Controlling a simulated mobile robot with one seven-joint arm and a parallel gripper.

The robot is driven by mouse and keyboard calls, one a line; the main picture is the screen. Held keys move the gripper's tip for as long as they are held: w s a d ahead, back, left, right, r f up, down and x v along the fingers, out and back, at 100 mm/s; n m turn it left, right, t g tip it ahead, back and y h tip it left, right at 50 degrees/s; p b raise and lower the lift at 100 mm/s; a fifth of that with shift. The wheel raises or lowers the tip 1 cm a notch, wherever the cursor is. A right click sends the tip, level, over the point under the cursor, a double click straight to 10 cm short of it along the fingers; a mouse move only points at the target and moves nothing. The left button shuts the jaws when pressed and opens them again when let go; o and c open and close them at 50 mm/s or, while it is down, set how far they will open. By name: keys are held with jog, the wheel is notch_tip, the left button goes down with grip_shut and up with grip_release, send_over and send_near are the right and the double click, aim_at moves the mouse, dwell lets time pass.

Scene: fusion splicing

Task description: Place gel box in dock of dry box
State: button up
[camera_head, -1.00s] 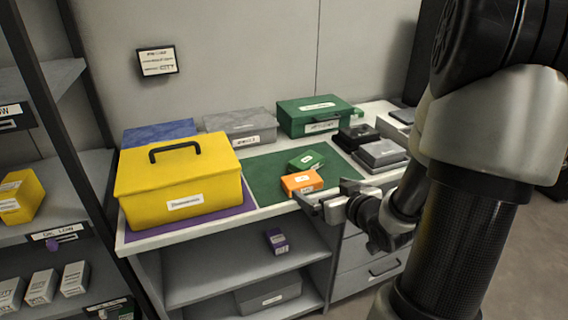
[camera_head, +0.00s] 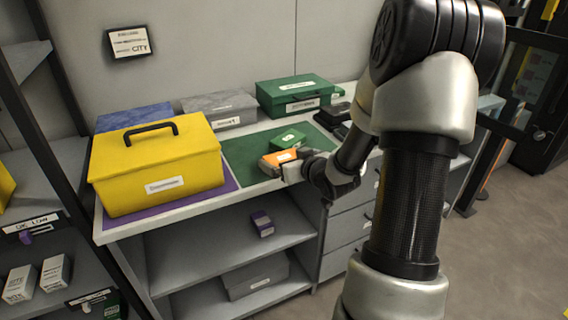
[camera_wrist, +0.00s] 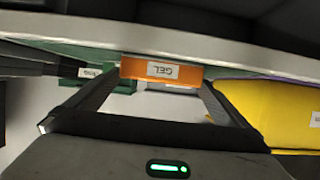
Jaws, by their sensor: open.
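The gel box is a small orange box (camera_head: 277,161) at the front edge of the green mat. In the wrist view the gel box (camera_wrist: 135,70) shows an upside-down GEL label. My gripper (camera_head: 296,166) is at the counter's front edge, close to it. In the wrist view the open fingers (camera_wrist: 160,88) reach towards the box from either side, with nothing held. Whether they touch it I cannot tell. Which container is the dry box, and where its dock is, I cannot tell; a yellow case (camera_head: 155,165) with a black handle stands on a purple mat.
A small green box (camera_head: 288,140) lies just behind the orange one. A blue box (camera_head: 135,118), a grey box (camera_head: 218,108) and a green case (camera_head: 293,93) line the back. Open shelves (camera_head: 215,242) lie below the counter. The green mat (camera_head: 238,148) has free room on its left.

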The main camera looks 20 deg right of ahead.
jog(key=shift+r, duration=0.15)
jog(key=c, duration=1.2)
